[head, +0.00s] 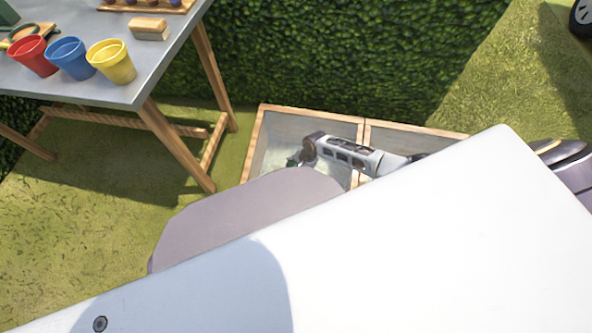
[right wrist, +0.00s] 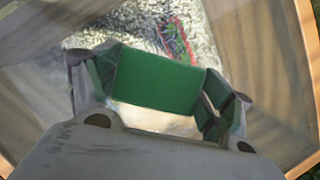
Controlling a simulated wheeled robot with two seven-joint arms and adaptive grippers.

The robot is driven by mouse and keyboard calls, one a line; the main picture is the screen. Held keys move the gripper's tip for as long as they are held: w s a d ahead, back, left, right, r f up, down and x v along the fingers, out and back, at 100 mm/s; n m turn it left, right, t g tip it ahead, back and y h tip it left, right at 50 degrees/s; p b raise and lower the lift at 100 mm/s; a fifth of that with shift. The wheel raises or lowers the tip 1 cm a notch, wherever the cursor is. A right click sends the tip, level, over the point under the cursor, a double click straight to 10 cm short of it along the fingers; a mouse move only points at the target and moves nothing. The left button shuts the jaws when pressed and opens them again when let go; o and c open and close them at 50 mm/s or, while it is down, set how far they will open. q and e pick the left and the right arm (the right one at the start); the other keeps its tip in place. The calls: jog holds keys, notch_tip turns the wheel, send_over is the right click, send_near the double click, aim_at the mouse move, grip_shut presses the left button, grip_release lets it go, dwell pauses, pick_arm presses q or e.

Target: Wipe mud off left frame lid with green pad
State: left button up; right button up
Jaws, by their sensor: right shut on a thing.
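My right gripper (head: 298,160) is over the left part of the wooden cold frame. In the right wrist view it (right wrist: 160,90) is shut on the green pad (right wrist: 158,80), which spans between its fingers. The left frame lid (head: 270,140) is a glassy panel in a light wooden frame, low on the grass by the hedge. In the right wrist view, a mottled grey-brown patch (right wrist: 135,25) shows on or through the glass beyond the pad; I cannot tell if it is mud. Whether the pad touches the lid is unclear. My left gripper is not in view.
A grey table (head: 120,75) with wooden legs stands at the left, holding red (head: 32,57), blue (head: 70,58) and yellow (head: 112,62) pots and a wooden brush or block (head: 150,29). A hedge (head: 340,50) runs behind the frame. My own body covers the lower right.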

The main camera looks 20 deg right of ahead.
aim_at(316, 178)
jog(key=shift+s+d+p, duration=0.8)
jog(key=shift+d, duration=0.3)
jog(key=shift+s+d, duration=0.2)
jog(key=shift+d, duration=0.1)
jog(key=shift+s+d+f+p, duration=0.1)
jog(key=shift+s+d+p, duration=0.3)
jog(key=shift+d, duration=0.15)
jog(key=shift+s+d+f+p, duration=0.1)
jog(key=shift+s+d+p, duration=0.3)
jog(key=shift+d, duration=0.15)
jog(key=shift+d, duration=0.1)
jog(key=shift+s+d+r+p, duration=0.1)
jog(key=shift+s+d+p, duration=0.35)
jog(key=shift+d, duration=0.2)
jog(key=shift+s+d+r+p, duration=0.1)
jog(key=shift+s+d+p, duration=0.35)
jog(key=shift+d, duration=0.2)
jog(key=shift+w, duration=0.15)
